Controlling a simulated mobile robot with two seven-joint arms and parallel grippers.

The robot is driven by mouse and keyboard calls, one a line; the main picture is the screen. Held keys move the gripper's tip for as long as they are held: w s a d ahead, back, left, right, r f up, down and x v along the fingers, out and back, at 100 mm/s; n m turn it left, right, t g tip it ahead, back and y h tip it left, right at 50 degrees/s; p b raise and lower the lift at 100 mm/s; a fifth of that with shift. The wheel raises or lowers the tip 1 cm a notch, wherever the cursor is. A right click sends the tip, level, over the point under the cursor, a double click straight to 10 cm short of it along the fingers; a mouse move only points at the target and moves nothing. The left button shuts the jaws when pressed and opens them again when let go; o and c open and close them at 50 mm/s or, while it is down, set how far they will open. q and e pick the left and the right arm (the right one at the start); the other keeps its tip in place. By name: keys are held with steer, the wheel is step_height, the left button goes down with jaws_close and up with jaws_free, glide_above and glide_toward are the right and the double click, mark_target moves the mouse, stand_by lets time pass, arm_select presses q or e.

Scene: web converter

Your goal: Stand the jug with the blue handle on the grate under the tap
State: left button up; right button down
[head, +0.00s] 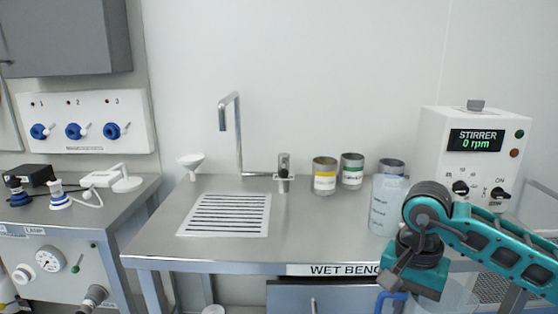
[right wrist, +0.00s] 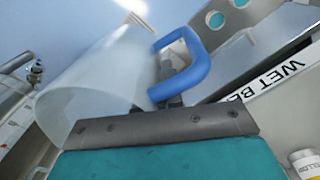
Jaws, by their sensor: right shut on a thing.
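The jug with the blue handle shows in the right wrist view as a translucent body (right wrist: 95,95) with a blue handle (right wrist: 205,62). My right gripper (right wrist: 172,82) is shut on the handle. In the head view, my right gripper (head: 398,276) is at the bench's front right. The blue handle (head: 388,300) shows below it, and part of the translucent body (head: 458,298) shows to its right; the arm hides the rest. The grate (head: 196,222) lies bare on the left of the bench. The tap (head: 237,140) rises behind it, its spout pointing down. My left gripper is out of view.
Another translucent vessel (head: 381,210) stands on the bench behind my right gripper. Tins with yellow (head: 324,180) and green (head: 352,171) labels stand behind. The stirrer box (head: 470,150) is at right. A white funnel (head: 190,162) is beside the tap. The bench middle (head: 310,230) is clear.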

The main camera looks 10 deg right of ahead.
steer(key=w+a+r+n, duration=0.1)
steer(key=w+a+n, duration=0.1)
steer(key=a+n, duration=0.8)
steer(key=shift+p, duration=0.3)
steer(key=shift+a, duration=0.15)
